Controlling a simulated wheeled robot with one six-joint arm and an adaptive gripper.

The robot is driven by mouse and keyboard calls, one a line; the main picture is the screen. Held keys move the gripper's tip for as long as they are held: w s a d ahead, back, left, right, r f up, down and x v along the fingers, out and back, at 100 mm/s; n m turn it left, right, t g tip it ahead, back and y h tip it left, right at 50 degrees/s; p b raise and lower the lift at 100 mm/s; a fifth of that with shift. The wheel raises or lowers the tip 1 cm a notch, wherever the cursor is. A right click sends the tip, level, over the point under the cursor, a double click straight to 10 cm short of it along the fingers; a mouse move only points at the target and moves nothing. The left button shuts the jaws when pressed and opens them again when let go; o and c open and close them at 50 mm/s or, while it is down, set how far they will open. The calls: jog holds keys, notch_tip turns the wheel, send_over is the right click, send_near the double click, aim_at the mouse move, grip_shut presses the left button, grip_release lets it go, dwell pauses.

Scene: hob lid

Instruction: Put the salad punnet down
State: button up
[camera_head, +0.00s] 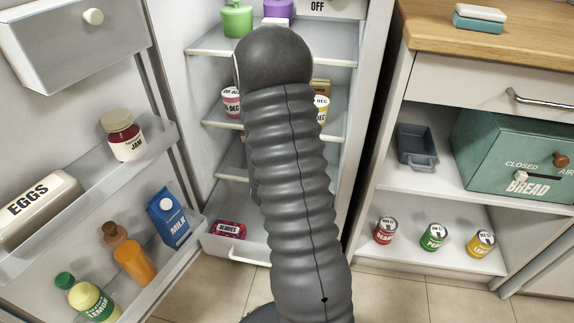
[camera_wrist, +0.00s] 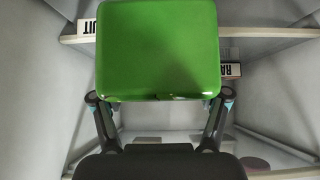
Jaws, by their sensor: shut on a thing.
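The salad punnet, a bright green box (camera_wrist: 158,50), fills the upper middle of the wrist view. My gripper (camera_wrist: 159,97) has a finger at each side of its near end and is shut on it. No label shows on the face turned to the wrist camera. In the head view my dark ribbed arm reaches into the open fridge and hides the gripper and the punnet. Pale shelf surfaces show around the punnet in the wrist view, but I cannot tell whether it touches one.
Fridge shelves (camera_head: 210,42) carry a green container (camera_head: 237,20), a purple one (camera_head: 278,9) and dated pots (camera_head: 231,101). A berries punnet (camera_head: 229,229) lies in the low drawer. The open door's racks (camera_head: 95,190) hold jam, eggs, milk and bottles. A wooden counter (camera_head: 420,22) stands right.

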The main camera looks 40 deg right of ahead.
jog(key=w+d, duration=0.3)
jog(key=w+d+p, duration=0.1)
jog(key=w+d, duration=0.2)
jog(key=d, duration=0.1)
jog(key=w+d, duration=0.4)
jog(key=shift+d, duration=0.25)
jog(key=shift+a+f, duration=0.1)
jog(key=shift+f, duration=1.65)
jog(key=shift+f, duration=0.15)
jog(key=o, duration=1.5)
jog(key=shift+c, duration=0.2)
